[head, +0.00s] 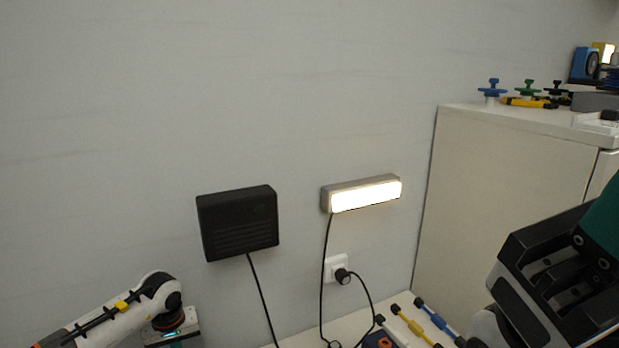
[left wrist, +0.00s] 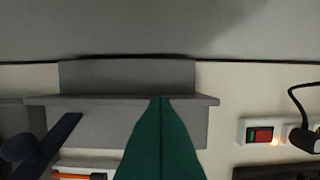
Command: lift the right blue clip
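I cannot tell for certain which thing is the right blue clip. A blue bar-shaped piece (head: 436,318) lies on the table at the bottom right of the head view, beside a similar yellow one (head: 409,325). A dark blue piece with a rounded end (left wrist: 44,146) shows at the left of the left wrist view, left of my fingers. My left gripper's green fingers (left wrist: 160,100) are together, with nothing seen between them, in front of a grey ledge. My right gripper (head: 600,225) is large and close at the right edge of the head view, cut off by the frame.
A grey stepped block (left wrist: 85,105) spans the left wrist view's middle. A power strip with a lit red switch (left wrist: 260,135) is at its right. In the head view, a white cabinet (head: 510,165) bears a blue knobbed piece (head: 492,91). Cords hang from a black box (head: 238,222) and a lamp (head: 365,195).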

